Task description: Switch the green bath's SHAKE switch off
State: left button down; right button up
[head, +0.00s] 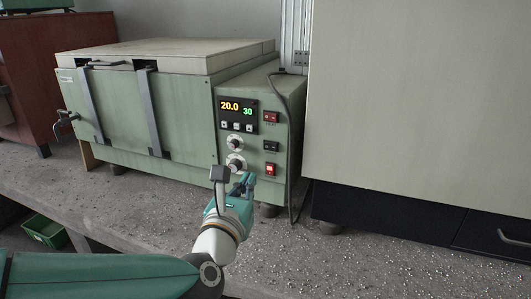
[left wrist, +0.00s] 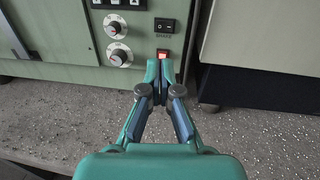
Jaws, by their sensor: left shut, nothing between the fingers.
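The green bath (head: 150,120) stands on the bench with its lid down. Its control panel has a red switch (head: 271,117) on top, a black switch (head: 271,146) in the middle and a lit red switch (head: 270,169) at the bottom. The black switch also shows in the left wrist view (left wrist: 165,26), with a small label under it too blurred to read surely. The lit switch (left wrist: 162,53) is just beyond my fingertips there. My left gripper (head: 246,181) is shut and empty, in front of the lower panel; I cannot tell whether it touches. My right gripper is out of view.
A display (head: 237,110) reads 20.0 and 30, above buttons and two knobs (head: 235,143). A cable (head: 292,150) hangs at the bath's right side. A large pale cabinet (head: 420,100) stands close to the right. The concrete bench (head: 370,255) in front is clear.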

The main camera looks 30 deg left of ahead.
aim_at(267, 146)
pick_arm(q)
jog(key=p+x, duration=0.1)
jog(key=x, duration=1.2)
jog(key=shift+w+a+p, duration=0.15)
jog(key=shift+w+p, duration=0.2)
jog(key=shift+w, duration=0.05)
